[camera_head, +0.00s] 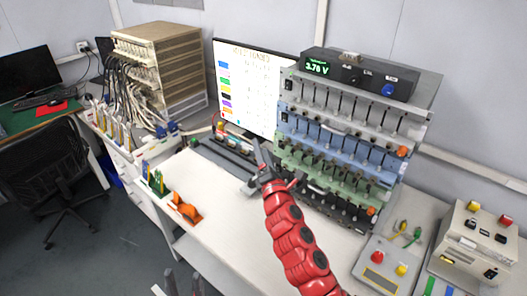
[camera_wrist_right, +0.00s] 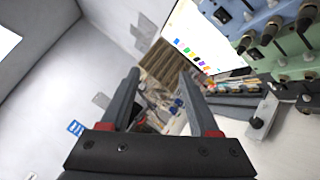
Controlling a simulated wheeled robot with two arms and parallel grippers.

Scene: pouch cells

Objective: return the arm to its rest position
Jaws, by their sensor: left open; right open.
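My right arm (camera_head: 295,240), red and jointed, reaches up over the white bench from the bottom of the head view. Its gripper (camera_head: 276,165) is in front of the stacked rack of cell channels, above the bench. In the right wrist view the right gripper (camera_wrist_right: 158,78) has its two dark fingers spread apart with nothing between them. My left gripper (camera_head: 183,281) shows only as grey fingertips at the bottom edge of the head view, apart and empty, low in front of the bench. The rest of the left arm is out of view.
The rack of cell channels (camera_head: 340,130) with a display reading 3.78 V stands behind the right gripper. A monitor (camera_head: 245,85) is to its left. Small devices (camera_head: 390,265) stand at right. The bench front is mostly clear.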

